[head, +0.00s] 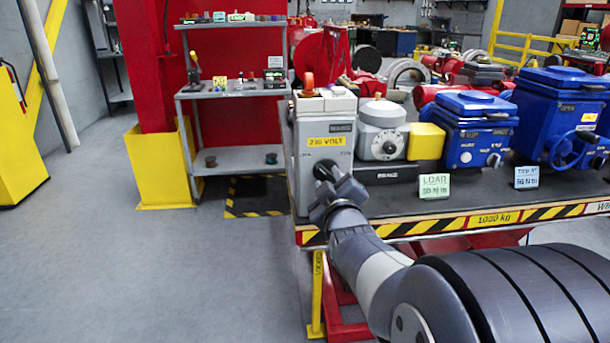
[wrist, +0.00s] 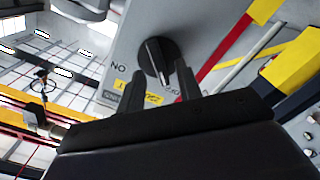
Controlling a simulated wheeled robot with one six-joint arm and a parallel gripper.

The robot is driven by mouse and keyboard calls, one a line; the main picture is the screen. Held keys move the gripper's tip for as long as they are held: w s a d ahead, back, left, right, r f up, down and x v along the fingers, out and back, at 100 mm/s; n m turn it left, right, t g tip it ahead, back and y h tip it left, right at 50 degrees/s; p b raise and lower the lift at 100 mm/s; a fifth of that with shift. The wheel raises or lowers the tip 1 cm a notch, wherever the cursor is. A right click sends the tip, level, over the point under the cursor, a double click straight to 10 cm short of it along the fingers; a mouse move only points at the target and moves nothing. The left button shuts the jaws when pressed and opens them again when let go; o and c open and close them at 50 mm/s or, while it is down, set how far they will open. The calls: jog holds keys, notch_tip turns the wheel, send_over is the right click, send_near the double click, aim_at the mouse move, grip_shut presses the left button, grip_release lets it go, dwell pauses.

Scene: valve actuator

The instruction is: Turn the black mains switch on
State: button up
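The grey box (head: 308,165) with a yellow "230 VOLT" label stands at the left end of the cart's top. Its black rotary switch (wrist: 156,54) shows in the wrist view, with a light pointer line on its ridge and the letters "NO" beside it. My gripper (wrist: 161,76) has its two fingers apart, one on each side of the knob's lower end in the picture. I cannot tell whether they touch it. In the head view my gripper (head: 328,177) is at the front face of the box and hides the switch there.
A grey-white motor unit (head: 382,126) with a yellow block (head: 426,141) and blue actuators (head: 471,120) stand right of the box. A "LOAD" card (head: 434,186) is near the cart's striped front edge (head: 440,224). The floor on the left is clear.

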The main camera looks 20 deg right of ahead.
jog(key=shift+x, duration=0.8)
jog(key=shift+c, duration=0.5)
grip_shut()
